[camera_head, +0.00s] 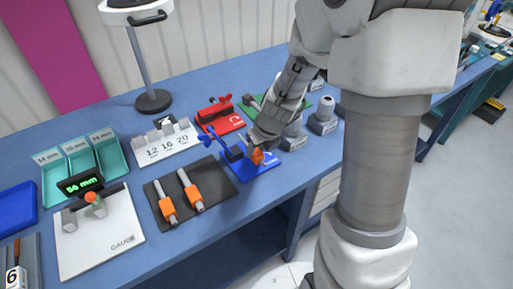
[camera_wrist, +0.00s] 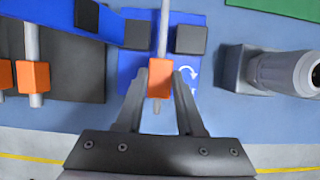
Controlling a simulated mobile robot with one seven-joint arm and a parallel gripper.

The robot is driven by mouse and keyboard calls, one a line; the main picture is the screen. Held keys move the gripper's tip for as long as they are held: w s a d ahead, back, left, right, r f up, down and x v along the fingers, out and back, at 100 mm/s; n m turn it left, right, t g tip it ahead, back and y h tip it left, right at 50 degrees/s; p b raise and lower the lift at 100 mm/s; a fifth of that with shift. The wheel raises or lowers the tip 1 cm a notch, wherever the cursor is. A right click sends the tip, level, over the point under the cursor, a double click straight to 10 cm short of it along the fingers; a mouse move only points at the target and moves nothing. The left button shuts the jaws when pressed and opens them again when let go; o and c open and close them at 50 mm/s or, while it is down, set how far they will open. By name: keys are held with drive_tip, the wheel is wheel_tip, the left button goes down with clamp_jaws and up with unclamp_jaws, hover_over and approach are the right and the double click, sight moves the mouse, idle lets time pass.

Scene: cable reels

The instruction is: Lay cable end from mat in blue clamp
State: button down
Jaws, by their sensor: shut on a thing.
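My gripper (camera_wrist: 157,96) is shut on the orange block of a cable end (camera_wrist: 160,76). The block also shows at my fingertips in the head view (camera_head: 257,156). In the wrist view the grey cable runs up from the block, lined up between the two dark jaws of the blue clamp (camera_wrist: 128,60). I cannot tell whether it rests in the clamp or hangs just above. In the head view my gripper covers part of the blue clamp (camera_head: 238,170); its blue lever (camera_head: 209,133) is raised at the left. The dark mat (camera_head: 222,184) holds two other orange-blocked cable ends.
A red clamp (camera_head: 222,121) stands behind the blue one, and a green clamp base (camera_head: 295,108) lies further right. Grey cylindrical fittings (camera_head: 323,118) stand close to my gripper's right. A white 12-16-20 holder (camera_head: 165,148) and a gauge board (camera_head: 100,240) are left.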

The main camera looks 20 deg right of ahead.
drive_tip(key=shift+f+b, duration=0.75)
drive_tip(key=shift+f, duration=0.15)
drive_tip(key=shift+c, duration=2.2)
unclamp_jaws()
drive_tip(key=p+v, duration=0.6)
drive_tip(key=v, duration=1.1)
drive_tip(key=shift+r+p, duration=0.2)
drive_tip(key=shift+p, duration=0.15)
drive_tip(key=shift+s+r, duration=0.1)
drive_tip(key=shift+s, duration=0.05)
